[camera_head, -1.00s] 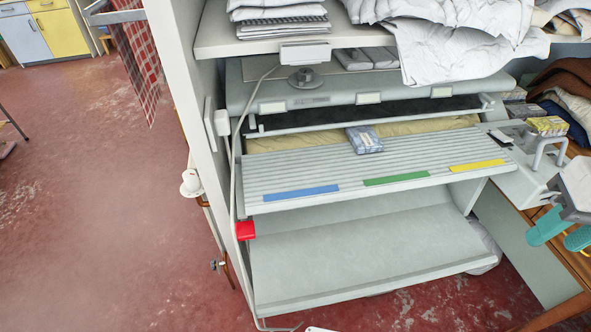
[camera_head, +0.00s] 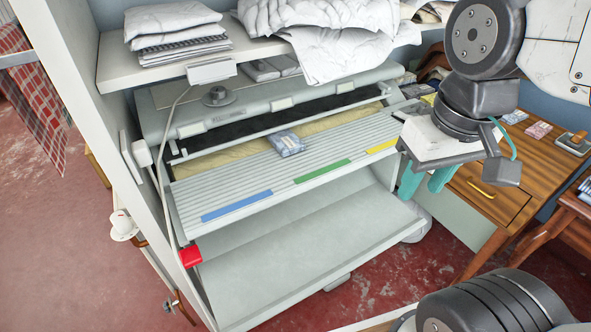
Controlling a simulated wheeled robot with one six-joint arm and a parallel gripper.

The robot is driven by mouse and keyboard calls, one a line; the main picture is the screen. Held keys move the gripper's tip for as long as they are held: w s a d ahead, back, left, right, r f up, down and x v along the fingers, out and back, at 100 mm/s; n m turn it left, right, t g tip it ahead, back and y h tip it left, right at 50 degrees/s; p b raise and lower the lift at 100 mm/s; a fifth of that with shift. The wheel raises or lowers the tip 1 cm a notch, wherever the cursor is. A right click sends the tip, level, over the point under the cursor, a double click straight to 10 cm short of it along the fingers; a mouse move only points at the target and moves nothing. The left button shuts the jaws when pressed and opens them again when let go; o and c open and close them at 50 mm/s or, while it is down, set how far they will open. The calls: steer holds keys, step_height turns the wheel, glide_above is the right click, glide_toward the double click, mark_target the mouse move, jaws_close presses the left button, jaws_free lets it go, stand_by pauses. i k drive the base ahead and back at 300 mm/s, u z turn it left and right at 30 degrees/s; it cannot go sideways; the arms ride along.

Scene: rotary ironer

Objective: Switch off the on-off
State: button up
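The rotary ironer (camera_head: 290,177) stands in a white cabinet, with a ribbed front board bearing blue, green and yellow strips. I cannot tell for sure which part is the on-off switch, and no label is readable. My gripper (camera_head: 423,188) has two teal fingers standing apart with nothing visible between them. It hangs by the ironer's right end, well away from the red part. My gripper and wrist hide much of the ironer's right end.
White folded linen (camera_head: 175,22) lies on the shelf above. A blue-grey packet (camera_head: 285,143) rests on the ribbed board. A cable runs down the left side from a white box (camera_head: 210,70). A wooden desk (camera_head: 495,190) stands at right. Red floor is open at left.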

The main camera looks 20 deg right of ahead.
mark_target(400, 115)
steer(key=z, duration=2.25)
steer(key=i, duration=1.1)
steer(key=u, duration=2.15)
